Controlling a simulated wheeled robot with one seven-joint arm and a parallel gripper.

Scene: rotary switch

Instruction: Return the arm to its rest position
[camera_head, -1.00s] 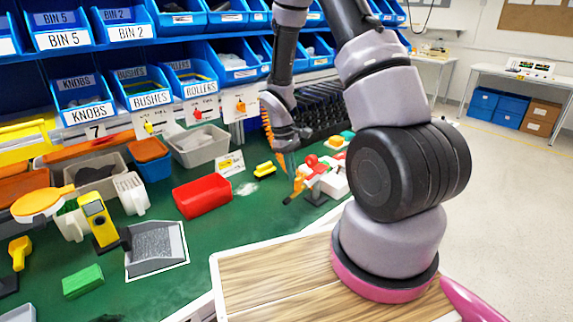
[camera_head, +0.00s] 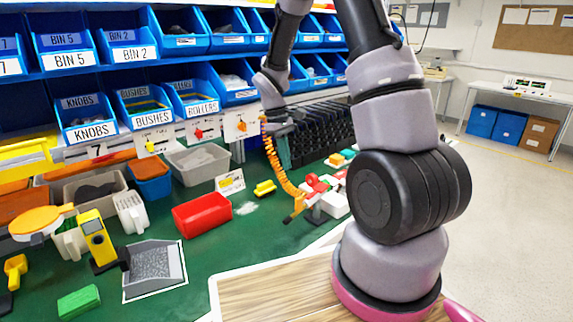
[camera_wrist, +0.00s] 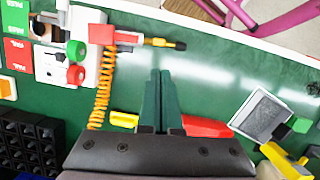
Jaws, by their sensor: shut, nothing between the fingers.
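My gripper (camera_head: 285,164) hangs fingers-down above the green bench, left of the rotary switch unit. In the wrist view, my gripper's dark green fingers (camera_wrist: 160,75) lie together with nothing between them. My gripper is apart from the unit. Knob angles are too small to read.
An orange coiled cord (camera_wrist: 101,95) runs to a red and orange tool (camera_wrist: 120,36) near my fingers. A red bin (camera_head: 202,214), a yellow block (camera_head: 264,188) and a grey tray (camera_head: 154,268) are on the bench. Blue labelled bins (camera_head: 86,118) line the back.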

